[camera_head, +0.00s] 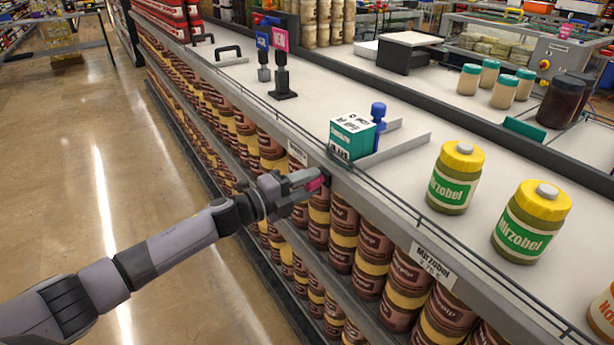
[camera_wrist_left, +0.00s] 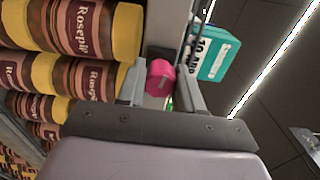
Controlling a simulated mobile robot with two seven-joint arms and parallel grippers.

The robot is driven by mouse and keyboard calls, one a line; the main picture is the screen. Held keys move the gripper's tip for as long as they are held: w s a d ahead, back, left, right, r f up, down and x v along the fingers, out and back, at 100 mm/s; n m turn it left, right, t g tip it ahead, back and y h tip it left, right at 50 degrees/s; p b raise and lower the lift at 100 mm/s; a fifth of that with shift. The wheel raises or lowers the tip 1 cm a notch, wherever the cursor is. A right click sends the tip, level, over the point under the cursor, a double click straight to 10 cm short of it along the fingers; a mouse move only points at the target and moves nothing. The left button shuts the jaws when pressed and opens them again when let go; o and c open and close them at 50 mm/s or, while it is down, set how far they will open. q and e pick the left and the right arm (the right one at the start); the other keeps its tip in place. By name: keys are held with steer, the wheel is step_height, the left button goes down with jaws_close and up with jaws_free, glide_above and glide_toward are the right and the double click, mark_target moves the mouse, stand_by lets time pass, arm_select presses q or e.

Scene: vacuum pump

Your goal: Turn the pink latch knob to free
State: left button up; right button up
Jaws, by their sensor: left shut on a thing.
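The pink latch knob (camera_head: 315,184) sits at the front edge of the white counter, below a teal and white box. My left gripper (camera_head: 309,180) reaches in from the left and is shut on the knob. In the left wrist view the pink knob (camera_wrist_left: 160,78) lies between the two fingers of my left gripper (camera_wrist_left: 163,85). The fingers cover part of the knob, and its mount behind is mostly hidden. I cannot tell from these frames how far the knob is turned. My right gripper is not in view.
The teal and white box (camera_head: 352,137) stands on the counter just above the knob, beside a blue knob (camera_head: 378,112). Yellow-lidded jars (camera_head: 456,177) stand to the right. Shelves of brown jars (camera_head: 342,222) fill the front below. The aisle floor (camera_head: 110,150) at left is clear.

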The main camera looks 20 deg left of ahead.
mark_target(305, 185)
arm_select(q)
steer(key=shift+n+p, duration=0.55)
steer(key=shift+n, duration=0.55)
steer(key=o, duration=1)
steer(key=shift+o, duration=0.2)
steer(key=v, duration=0.5)
steer(key=shift+s+a+f, duration=0.1)
steer(key=shift+s+a, duration=0.1)
steer(key=shift+a, duration=0.05)
steer(key=shift+b+v, duration=0.3)
steer(key=shift+v, duration=0.5)
